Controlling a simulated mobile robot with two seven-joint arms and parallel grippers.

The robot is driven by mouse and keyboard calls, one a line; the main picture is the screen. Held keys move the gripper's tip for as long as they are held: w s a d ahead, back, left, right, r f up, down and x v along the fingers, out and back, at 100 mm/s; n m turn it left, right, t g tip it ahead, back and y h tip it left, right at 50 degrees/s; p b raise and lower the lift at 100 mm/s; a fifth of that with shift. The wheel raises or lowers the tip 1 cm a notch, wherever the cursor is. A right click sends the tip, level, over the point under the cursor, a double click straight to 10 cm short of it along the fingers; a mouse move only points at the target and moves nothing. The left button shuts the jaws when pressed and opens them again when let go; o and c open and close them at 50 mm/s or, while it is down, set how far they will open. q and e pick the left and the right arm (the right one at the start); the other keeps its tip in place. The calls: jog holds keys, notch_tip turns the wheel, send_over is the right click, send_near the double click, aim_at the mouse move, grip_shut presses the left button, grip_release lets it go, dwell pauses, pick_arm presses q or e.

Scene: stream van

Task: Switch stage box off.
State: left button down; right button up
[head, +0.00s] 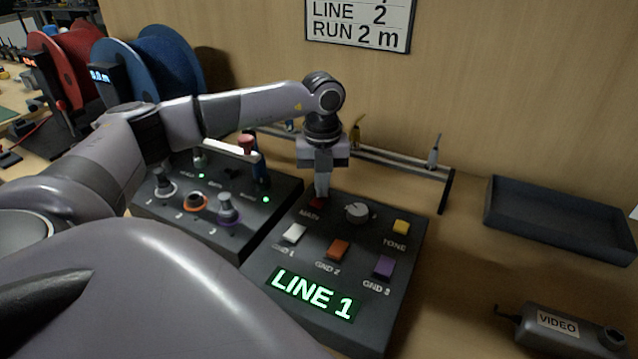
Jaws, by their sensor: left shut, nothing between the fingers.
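A dark control box (375,312) sits on the bench in the middle, with a lit green display (312,295) reading LINE 1. At its far left corner is a red switch (316,204) labelled MAIN, partly hidden by my gripper. My left gripper (321,190) points down, shut and empty, with its tips at the MAIN switch. I cannot tell whether they touch or which way the switch is set. A second dark box (220,245) with round sockets and lit green lamps stands to the left. Neither box's name as the stage box is readable. My right gripper is not in view.
Behind stands a low rack (400,172) with small tools. An empty dark tray (560,222) and a VIDEO unit (560,330) lie right.

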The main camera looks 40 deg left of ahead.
pick_arm(q)
jog(key=shift+r+p, duration=2.9)
jog(key=shift+r, duration=0.5)
jog(key=shift+f, duration=0.1)
